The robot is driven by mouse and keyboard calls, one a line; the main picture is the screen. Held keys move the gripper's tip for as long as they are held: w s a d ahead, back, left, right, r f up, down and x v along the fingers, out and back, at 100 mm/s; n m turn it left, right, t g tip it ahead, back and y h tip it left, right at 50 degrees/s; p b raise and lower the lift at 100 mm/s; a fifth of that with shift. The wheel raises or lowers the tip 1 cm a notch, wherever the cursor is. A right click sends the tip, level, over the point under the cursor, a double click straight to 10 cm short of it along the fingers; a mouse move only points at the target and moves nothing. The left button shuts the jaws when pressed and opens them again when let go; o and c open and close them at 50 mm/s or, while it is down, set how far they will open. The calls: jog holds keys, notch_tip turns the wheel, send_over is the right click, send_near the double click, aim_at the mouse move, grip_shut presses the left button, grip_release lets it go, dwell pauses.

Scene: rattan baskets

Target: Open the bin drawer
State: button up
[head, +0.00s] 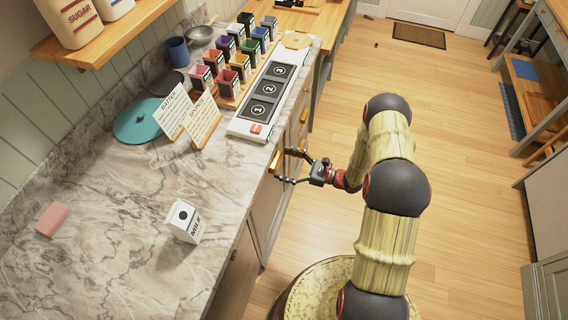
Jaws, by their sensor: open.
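Under the edge of the marble counter is a row of pale cabinet fronts, partly hidden by the counter. A gold handle (275,161) stands out from the front panel (265,205) near my gripper; no label shows whether this is the bin drawer. The panel looks closed, though the steep view hides much of it. My gripper (290,165) is open, with its fingers pointing left at the cabinet. One fingertip is on the far side of the handle and the other on the near side. I cannot tell whether they touch it.
The marble counter (110,240) holds a milk carton (184,222), a pink block (53,219), two recipe cards (187,120), a teal lid (138,120), several coloured containers (228,83) and a numbered tray (262,102). Open wooden floor (450,150) lies to the right.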

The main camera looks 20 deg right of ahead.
jog(key=shift+c, duration=0.4)
jog(key=c, duration=1.5)
jog(key=shift+c, duration=0.6)
jog(key=shift+d, duration=0.15)
